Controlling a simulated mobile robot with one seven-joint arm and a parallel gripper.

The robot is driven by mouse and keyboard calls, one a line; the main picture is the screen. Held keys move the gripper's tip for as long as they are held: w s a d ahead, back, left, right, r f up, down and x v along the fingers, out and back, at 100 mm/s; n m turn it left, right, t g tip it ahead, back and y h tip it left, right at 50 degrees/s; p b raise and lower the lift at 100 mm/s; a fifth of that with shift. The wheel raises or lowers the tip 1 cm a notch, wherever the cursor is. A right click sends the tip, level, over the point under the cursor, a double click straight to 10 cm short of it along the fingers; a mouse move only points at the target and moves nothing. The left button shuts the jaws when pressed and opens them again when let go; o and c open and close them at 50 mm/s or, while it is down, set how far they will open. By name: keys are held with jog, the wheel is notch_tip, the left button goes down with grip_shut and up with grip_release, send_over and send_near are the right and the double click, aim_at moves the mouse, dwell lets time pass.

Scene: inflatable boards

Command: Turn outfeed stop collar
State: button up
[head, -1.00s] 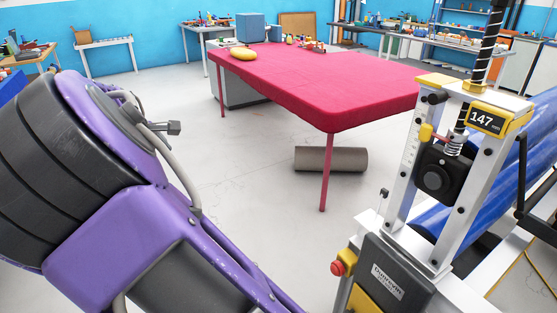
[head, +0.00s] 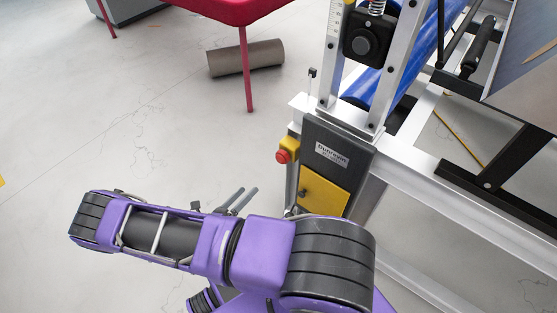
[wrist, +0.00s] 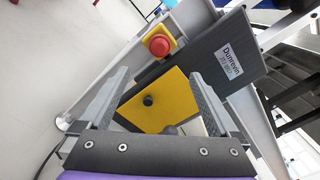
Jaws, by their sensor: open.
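I cannot pick out the outfeed stop collar with certainty. The machine's grey "Dunrevin" box (head: 336,154) stands at centre right in the head view, with a yellow panel (head: 324,193) low on its front. In the wrist view the yellow panel (wrist: 168,105), with a small black knob (wrist: 148,100), lies beyond my fingers. My gripper (head: 243,200) is left of the panel in the head view. In the wrist view my gripper (wrist: 160,76) is open and empty, its fingers spread either side of the panel. A dark rounded part (wrist: 171,130) shows low between the fingers.
A red emergency button (head: 282,156) sticks out beside the box, and also shows in the wrist view (wrist: 159,45). The white frame (head: 420,180) runs right with a blue roller (head: 425,55) above. A grey roll (head: 246,58) lies under the red table (head: 215,8). Floor at left is clear.

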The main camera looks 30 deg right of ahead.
aim_at(279, 160)
jog(key=x, duration=1.7)
jog(key=shift+d, duration=0.2)
jog(key=c, duration=1.4)
jog(key=shift+m, duration=0.3)
jog(key=shift+r+m, duration=0.1)
jog(key=shift+m, duration=2.6)
jog(key=o, duration=1.4)
